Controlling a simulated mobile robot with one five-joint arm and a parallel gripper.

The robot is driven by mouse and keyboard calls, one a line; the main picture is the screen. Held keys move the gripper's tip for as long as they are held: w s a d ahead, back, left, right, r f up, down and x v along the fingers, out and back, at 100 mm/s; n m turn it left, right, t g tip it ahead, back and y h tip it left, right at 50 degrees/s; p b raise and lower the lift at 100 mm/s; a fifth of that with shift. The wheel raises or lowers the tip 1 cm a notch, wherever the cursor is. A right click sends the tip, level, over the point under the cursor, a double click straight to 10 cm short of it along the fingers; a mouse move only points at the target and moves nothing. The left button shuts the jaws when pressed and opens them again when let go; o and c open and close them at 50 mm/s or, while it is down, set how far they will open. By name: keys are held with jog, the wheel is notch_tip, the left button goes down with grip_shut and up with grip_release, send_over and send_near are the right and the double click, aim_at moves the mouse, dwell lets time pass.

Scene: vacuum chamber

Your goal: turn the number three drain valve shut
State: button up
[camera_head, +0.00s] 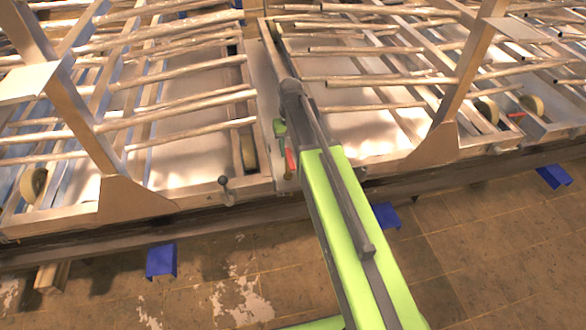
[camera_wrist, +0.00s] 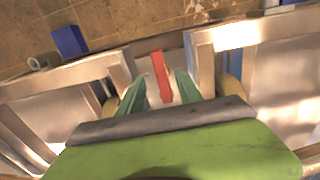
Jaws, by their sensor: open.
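A red valve handle (camera_head: 290,160) stands at the near edge of the metal frame, in the gap between two tray sections. In the wrist view the red handle (camera_wrist: 161,78) lies between the two green fingers of my gripper (camera_wrist: 160,82). The fingers are apart, one on each side of the handle, with a visible gap on both sides. In the head view part of my gripper (camera_head: 280,128) shows just beyond the handle, and my arm hides the rest. No number is readable on the valve.
A second red handle (camera_head: 516,115) is far right on the frame. Slanted metal posts (camera_head: 456,95) and rows of rods (camera_head: 180,103) rise around the arm. Blue blocks (camera_head: 161,261) sit along the frame's base. The tiled floor (camera_head: 480,260) in front is clear.

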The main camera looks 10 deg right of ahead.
aim_at(291, 162)
notch_tip(291, 162, down, 5)
jog(key=b, duration=0.3)
jog(key=shift+r, duration=0.1)
grip_shut()
dwell(0.6)
dwell(0.4)
